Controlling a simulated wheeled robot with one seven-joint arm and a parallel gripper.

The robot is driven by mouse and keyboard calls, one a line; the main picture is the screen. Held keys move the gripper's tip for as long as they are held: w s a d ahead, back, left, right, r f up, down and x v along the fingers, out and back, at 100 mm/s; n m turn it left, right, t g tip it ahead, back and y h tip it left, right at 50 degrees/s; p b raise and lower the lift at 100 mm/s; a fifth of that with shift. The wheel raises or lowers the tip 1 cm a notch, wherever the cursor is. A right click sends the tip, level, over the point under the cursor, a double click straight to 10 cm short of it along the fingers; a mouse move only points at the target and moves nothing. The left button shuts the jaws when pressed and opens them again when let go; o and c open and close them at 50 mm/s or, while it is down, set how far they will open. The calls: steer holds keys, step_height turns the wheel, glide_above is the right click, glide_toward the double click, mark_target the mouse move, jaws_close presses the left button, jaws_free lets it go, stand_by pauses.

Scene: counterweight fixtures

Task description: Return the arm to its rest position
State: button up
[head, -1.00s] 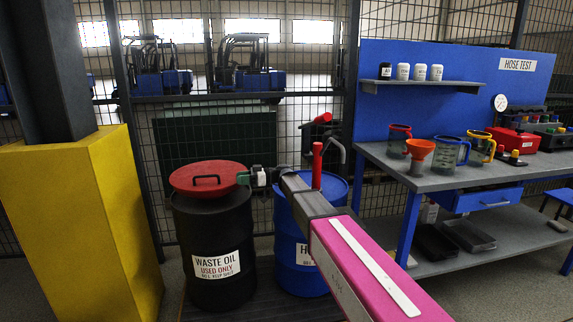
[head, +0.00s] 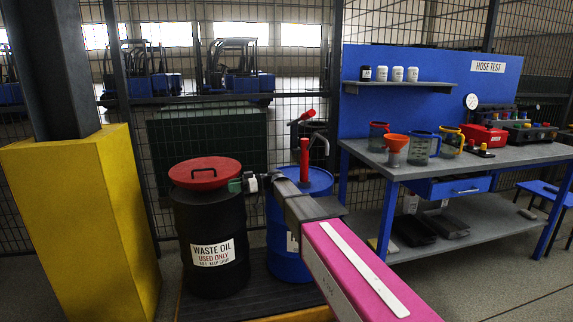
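My arm (head: 345,255), with a pink link, reaches from the bottom right up to the drums. My gripper (head: 240,184) is at its far end, small in the head view, by the right edge of the red lid (head: 205,172). The lid is on the black waste oil drum (head: 208,225) and has a dark handle on top. I cannot tell whether the gripper touches the lid or whether its fingers are open or shut. My arm hides part of the blue drum (head: 283,235), which has a red pump (head: 305,158) on top.
The drums stand on a dark low platform (head: 235,302). A yellow post base (head: 85,220) is at left. A grey workbench (head: 480,165) with measuring jugs, an orange funnel (head: 396,143) and a red case is at right. Mesh fencing is behind. Floor is clear at lower right.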

steer(key=s+d+f+m+t+h, duration=0.2)
steer(key=s+d+f+m+h, duration=0.25)
steer(key=d+f, duration=0.45)
steer(key=s+d+f+m+t+h, duration=0.1)
steer(key=s+d+f+m+h, duration=0.2)
steer(key=s+d+f+m, duration=0.45)
steer(key=s+d+f+m+h, duration=0.3)
steer(key=s+d+f+h, duration=0.1)
steer(key=d, duration=0.8)
steer(key=s+d+f+m+t+h, duration=0.1)
steer(key=s+d+f+m+h, duration=0.3)
steer(key=s+d, duration=0.4)
steer(key=d+f+h, duration=0.1)
steer(key=d+f, duration=0.1)
steer(key=d, duration=0.1)
steer(key=shift+s+d, duration=0.15)
steer(key=shift+d, duration=0.2)
steer(key=shift+h, duration=0.25)
